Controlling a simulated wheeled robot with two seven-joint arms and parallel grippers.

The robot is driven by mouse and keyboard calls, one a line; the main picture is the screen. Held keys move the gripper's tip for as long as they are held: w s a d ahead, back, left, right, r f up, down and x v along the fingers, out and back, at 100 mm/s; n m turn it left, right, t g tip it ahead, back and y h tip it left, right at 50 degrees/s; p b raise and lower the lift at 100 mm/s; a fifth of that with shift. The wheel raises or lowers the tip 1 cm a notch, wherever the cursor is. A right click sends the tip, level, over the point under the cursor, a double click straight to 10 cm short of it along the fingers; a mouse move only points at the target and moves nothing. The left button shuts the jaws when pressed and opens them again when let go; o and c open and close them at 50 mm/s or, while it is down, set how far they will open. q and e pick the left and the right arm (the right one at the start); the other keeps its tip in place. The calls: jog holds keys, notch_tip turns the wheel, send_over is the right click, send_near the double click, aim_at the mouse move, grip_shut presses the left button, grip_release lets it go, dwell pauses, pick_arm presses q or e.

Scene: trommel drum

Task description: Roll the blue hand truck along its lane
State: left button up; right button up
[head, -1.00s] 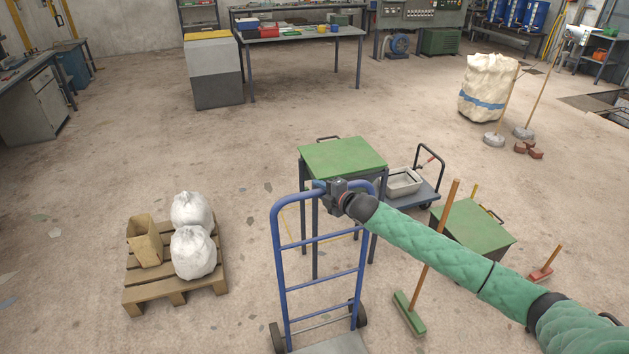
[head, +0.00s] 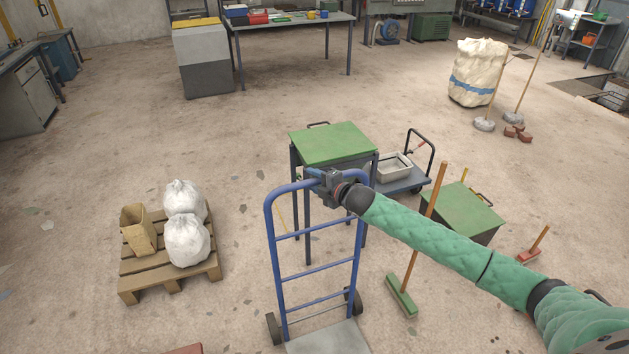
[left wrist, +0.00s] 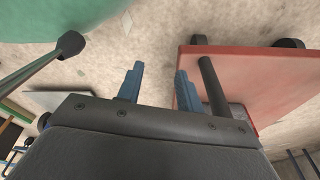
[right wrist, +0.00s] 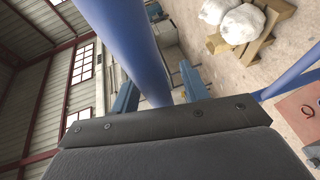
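The blue hand truck (head: 276,253) stands upright in the middle foreground of the head view, its wheels and grey toe plate (head: 330,340) on the floor. My right gripper (head: 318,180) is at its top bar. In the right wrist view a blue tube of the truck (right wrist: 132,45) runs between the two fingers (right wrist: 157,90). A strip of background shows between the tube and the right-hand finger, so the fingers look open around it. My left gripper (left wrist: 158,85) is open and empty in its wrist view, and outside the head view.
A green-topped table (head: 333,145) stands just behind the truck, with a grey cart (head: 405,180) beyond it. A broom (head: 402,296) and a low green box (head: 462,212) are to the right. A pallet with white sacks (head: 150,285) is at left. Floor between pallet and truck is clear.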

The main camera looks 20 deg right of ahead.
jog(key=shift+w, duration=0.15)
jog(key=shift+d+f, duration=0.1)
pick_arm(q)
jog(key=w+d+r+b, duration=0.2)
jog(key=w+r+b, duration=0.1)
jog(key=r, duration=0.3)
jog(key=shift+w+d+g, duration=0.15)
jog(key=shift+d+g, duration=0.1)
jog(key=shift+g, duration=0.05)
pick_arm(e)
jog(key=v, duration=0.8)
